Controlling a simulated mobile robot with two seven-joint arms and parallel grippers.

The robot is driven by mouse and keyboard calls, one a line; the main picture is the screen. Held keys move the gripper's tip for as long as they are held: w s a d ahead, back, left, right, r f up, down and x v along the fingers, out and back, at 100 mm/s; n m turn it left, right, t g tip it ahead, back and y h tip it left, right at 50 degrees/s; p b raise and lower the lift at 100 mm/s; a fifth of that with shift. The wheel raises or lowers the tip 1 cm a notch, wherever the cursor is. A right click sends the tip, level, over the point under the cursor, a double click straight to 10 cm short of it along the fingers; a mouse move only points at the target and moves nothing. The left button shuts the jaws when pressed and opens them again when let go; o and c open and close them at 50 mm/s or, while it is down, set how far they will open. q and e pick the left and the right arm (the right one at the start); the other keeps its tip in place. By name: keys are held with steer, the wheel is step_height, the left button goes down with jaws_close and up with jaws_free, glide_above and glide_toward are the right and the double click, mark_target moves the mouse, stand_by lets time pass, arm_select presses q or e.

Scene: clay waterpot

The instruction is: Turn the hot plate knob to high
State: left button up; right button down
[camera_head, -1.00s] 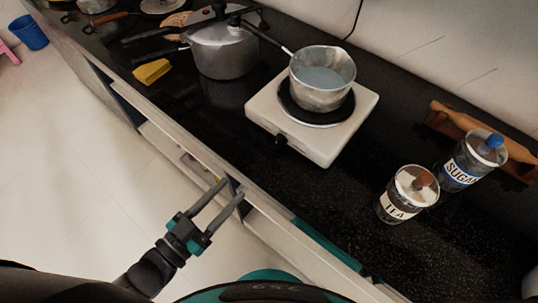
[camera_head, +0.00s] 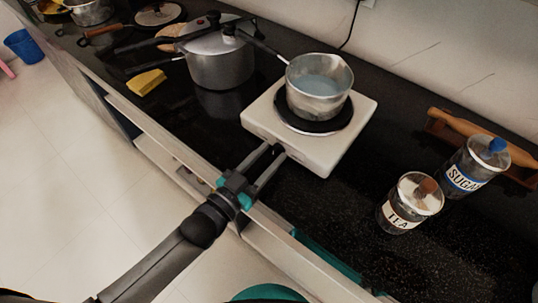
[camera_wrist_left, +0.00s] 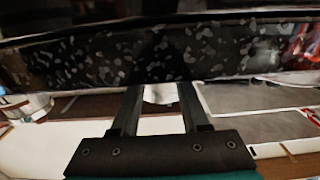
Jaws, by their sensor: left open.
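The white hot plate (camera_head: 322,158) sits on the black counter with a round dark burner, and a metal saucepan (camera_head: 318,92) of liquid stands on it. My left gripper (camera_head: 276,152) is at the front edge of the hot plate, where the dark knob is. Its two fingers are apart and overlap the knob's place, so the knob is mostly hidden. I cannot tell whether the fingers touch it. The wrist view shows the two parted fingers (camera_wrist_left: 158,100) before a dark speckled surface; the knob is not clear there. My right gripper is out of view.
Tea (camera_head: 409,203) and sugar (camera_head: 470,168) jars stand to the right. The counter's front edge runs below my left gripper.

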arm_select(q)
steer(key=shift+w+d, duration=0.1)
steer(key=shift+w, duration=0.05)
jaws_close()
stand_by(0.4)
